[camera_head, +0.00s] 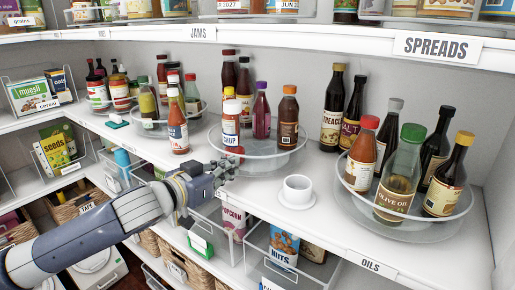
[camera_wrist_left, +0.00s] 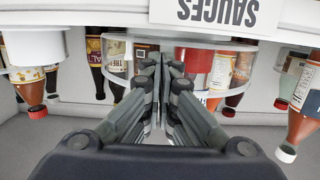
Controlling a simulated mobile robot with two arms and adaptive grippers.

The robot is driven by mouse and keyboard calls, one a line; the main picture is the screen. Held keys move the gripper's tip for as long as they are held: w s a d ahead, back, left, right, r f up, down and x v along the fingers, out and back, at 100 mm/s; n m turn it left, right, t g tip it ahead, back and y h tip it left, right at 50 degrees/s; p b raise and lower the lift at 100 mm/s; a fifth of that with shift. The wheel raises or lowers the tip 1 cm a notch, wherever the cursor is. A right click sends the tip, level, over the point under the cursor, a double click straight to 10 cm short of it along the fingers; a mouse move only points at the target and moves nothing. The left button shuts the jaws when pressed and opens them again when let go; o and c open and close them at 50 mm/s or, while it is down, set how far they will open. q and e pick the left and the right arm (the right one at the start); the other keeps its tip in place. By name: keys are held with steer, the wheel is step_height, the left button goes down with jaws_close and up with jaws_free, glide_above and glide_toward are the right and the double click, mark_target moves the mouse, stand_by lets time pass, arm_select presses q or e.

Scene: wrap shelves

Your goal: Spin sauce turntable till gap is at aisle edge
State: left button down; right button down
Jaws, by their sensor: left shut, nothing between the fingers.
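The sauce turntable (camera_head: 268,153) is a clear, low-rimmed disc on the middle shelf. In the head view a white-labelled ketchup bottle (camera_head: 231,125), a purple-capped bottle (camera_head: 262,116) and an orange-capped brown bottle (camera_head: 288,125) stand on it. A bare strip shows along its front. My left gripper (camera_head: 226,167) is shut and empty at the turntable's front left, by the shelf edge. In the left wrist view, which is upside down, the shut fingers (camera_wrist_left: 161,62) point at the turntable and overlap its rim; contact cannot be told. The SAUCES label (camera_wrist_left: 217,10) is above them. My right gripper is out of view.
A white cup (camera_head: 297,184) on a saucer stands near the shelf edge, right of my gripper. The oils turntable (camera_head: 412,230) is farther right. A red sauce bottle (camera_head: 178,128) stands close on the left.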

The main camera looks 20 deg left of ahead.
arm_select(q)
steer(key=shift+w+a, duration=0.2)
steer(key=shift+a, duration=0.75)
steer(key=shift+w+a, duration=0.1)
steer(key=shift+a, duration=0.1)
steer(key=shift+w+a+p, duration=0.2)
steer(key=shift+a+p, duration=0.1)
steer(key=shift+a, duration=0.25)
steer(key=shift+w+a+p, duration=0.2)
steer(key=shift+a+p, duration=0.1)
steer(key=shift+a, duration=0.2)
